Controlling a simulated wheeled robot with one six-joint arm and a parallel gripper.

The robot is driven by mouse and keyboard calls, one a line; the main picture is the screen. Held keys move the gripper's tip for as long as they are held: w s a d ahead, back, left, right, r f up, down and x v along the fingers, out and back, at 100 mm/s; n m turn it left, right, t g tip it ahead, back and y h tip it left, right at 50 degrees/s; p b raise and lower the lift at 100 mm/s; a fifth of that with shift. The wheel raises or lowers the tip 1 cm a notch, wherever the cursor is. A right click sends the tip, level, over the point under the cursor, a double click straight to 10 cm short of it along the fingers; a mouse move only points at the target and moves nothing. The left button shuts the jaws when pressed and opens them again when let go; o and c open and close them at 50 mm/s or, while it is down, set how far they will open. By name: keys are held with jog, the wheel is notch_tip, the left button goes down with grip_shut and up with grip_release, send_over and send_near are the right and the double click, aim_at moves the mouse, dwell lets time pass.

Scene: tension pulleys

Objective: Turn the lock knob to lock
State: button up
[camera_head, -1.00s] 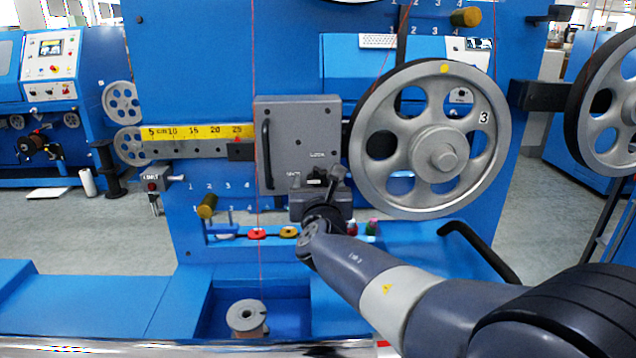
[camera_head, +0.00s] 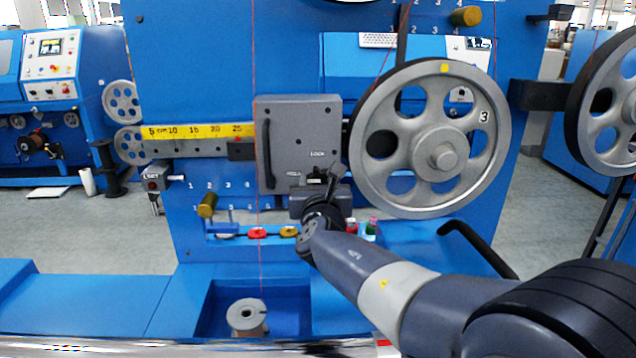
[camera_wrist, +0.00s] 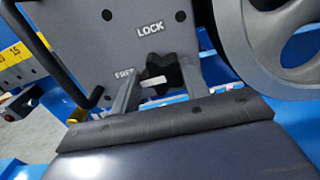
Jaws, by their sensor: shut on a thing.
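The lock knob (camera_wrist: 160,74) is a black, lobed knob low on the grey carriage plate (camera_head: 298,125). In the wrist view the word LOCK stands above it and FREE to its left. My gripper (camera_wrist: 158,78) has one finger on each side of the knob and is shut on it. A pale mark shows on the knob's lower left side. In the head view my gripper (camera_head: 324,182) is at the plate's lower right, and the knob is largely hidden by it.
A large grey pulley wheel (camera_head: 436,158) stands close to the right of my gripper. A black handle (camera_head: 266,155) is on the plate's left side. A yellow ruler (camera_head: 195,131) runs left of the plate. A spool (camera_head: 246,316) sits below.

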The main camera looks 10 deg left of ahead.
jog(key=shift+f+m+b, duration=0.15)
jog(key=shift+m+b, duration=0.15)
jog(key=shift+b, duration=0.5)
jog(key=m+b, duration=0.3)
jog(key=shift+f+b, duration=0.15)
jog(key=shift+b, duration=0.25)
jog(key=m+b, duration=0.4)
jog(key=m, duration=0.1)
jog(key=m+b, duration=0.4)
jog(key=m, duration=0.1)
jog(key=shift+d, duration=0.1)
jog(key=shift+r+m+b, duration=0.2)
jog(key=shift+m+b, duration=1.2)
jog(key=shift+m, duration=0.8)
jog(key=o, duration=1)
jog(key=shift+r, duration=0.1)
